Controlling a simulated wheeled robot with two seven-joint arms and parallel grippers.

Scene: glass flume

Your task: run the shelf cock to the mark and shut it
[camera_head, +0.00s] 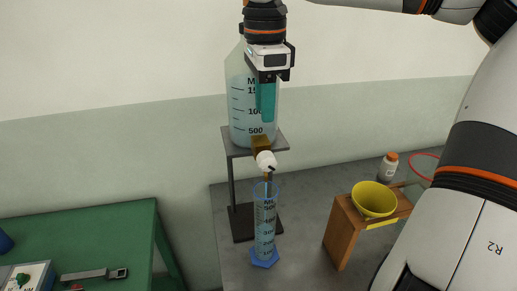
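A large clear bottle (238,104) with a printed scale and pale blue liquid stands on a grey metal shelf stand (232,153). A brass cock (260,144) with a white round handle (266,161) sits at the bottle's foot. Under it, a clear measuring cylinder (265,222) with a blue base stands upright on the bench, its scale facing me. A thin brownish line shows between cock and cylinder; the exact liquid level is unclear. My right gripper (265,112) points down in front of the bottle, above the cock and apart from it. Its teal fingers overlap, hiding any gap. My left gripper is out of view.
On the grey bench (300,232), a yellow bowl (374,199) sits on a wooden stand (340,234) at the right. A green table (118,232) with tools stands at the left.

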